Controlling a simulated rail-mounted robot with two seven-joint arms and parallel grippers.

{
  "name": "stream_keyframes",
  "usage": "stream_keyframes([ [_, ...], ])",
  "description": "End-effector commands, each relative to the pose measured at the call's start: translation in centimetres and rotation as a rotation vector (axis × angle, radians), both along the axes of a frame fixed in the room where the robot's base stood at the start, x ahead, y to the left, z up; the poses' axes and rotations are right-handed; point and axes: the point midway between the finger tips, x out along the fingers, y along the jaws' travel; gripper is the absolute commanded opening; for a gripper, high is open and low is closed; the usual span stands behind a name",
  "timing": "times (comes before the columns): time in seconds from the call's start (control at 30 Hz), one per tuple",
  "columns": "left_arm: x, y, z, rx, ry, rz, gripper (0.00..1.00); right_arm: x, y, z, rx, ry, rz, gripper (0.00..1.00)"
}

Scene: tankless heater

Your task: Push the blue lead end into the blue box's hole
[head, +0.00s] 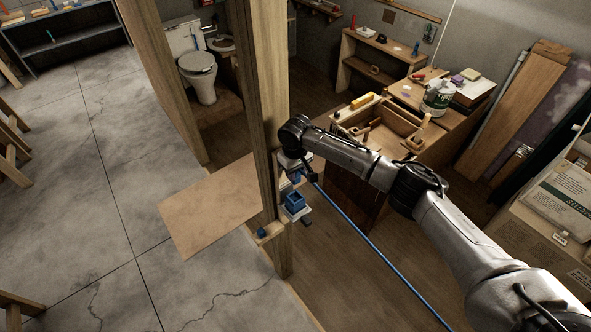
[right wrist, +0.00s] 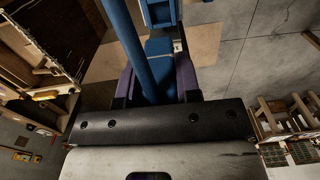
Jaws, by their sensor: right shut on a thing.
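The blue box (head: 295,202) is mounted on the wooden post, with its open side facing up in the head view. My right gripper (head: 296,178) is just above it, shut on the blue lead (head: 365,238), which hangs away to the lower right. In the right wrist view the purple fingers (right wrist: 157,75) hold a blue block-like lead end (right wrist: 158,48) between them. The blue lead (right wrist: 136,45) crosses in front of it. The blue box (right wrist: 160,12) shows at the top edge, beyond the lead end. My left gripper is not in view.
The wooden post (head: 268,110) stands right beside my right gripper. A brown board (head: 210,207) lies left of the post. A wooden ledge (head: 270,233) with a small blue item is below the box. A cluttered workbench (head: 385,145) stands behind my right arm.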

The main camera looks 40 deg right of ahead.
Motion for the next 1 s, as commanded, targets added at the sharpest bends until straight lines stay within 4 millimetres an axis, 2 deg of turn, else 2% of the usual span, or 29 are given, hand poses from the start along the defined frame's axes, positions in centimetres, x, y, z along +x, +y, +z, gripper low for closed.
stream_keyframes([
  [0.07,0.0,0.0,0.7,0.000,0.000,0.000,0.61,0.0,0.0,0.3,0.001,0.001,0.000,0.00],
  [0.6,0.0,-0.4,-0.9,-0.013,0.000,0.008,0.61,0.0,0.0,-4.3,0.001,0.000,0.000,0.00],
  [1.0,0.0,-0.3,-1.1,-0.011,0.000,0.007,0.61,0.0,0.0,-5.0,0.000,0.000,0.000,0.00],
])
